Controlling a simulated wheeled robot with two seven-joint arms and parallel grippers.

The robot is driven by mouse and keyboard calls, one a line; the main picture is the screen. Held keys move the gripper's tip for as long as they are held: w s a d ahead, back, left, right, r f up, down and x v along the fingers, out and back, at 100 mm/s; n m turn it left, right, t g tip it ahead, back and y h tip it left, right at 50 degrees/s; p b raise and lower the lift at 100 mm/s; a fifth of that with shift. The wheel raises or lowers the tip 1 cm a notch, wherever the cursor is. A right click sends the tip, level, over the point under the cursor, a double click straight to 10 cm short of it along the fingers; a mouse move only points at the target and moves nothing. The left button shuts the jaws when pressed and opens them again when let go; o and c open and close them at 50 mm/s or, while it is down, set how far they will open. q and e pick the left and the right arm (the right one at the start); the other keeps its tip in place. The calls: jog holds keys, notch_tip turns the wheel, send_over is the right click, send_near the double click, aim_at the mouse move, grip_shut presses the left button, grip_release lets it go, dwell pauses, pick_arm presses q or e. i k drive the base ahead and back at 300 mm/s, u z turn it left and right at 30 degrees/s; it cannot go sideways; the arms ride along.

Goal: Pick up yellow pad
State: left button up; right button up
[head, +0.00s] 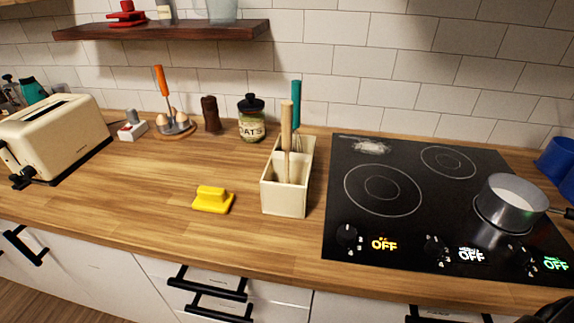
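The yellow pad (212,199) lies on the wooden counter (130,200), left of the utensil holder and near the front edge. It has a flat base with a raised block on top. Nothing touches it, and the counter around it is bare. My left gripper is not in view. A dark shape (555,311) cuts into the bottom right corner and looks like part of my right gripper. Its fingers cannot be made out, and it is far from the pad.
A cream utensil holder (284,199) stands just right of the pad. Further right is a black cooktop (420,195) with a pot (511,203). A toaster (55,135) stands at the left; an oats jar (251,120) is behind. Drawer handles (207,283) jut out below the counter edge.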

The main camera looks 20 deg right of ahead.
aim_at(213, 199)
jog(key=z, duration=1.7)
jog(key=k, duration=1.15)
jog(key=u, duration=0.05)
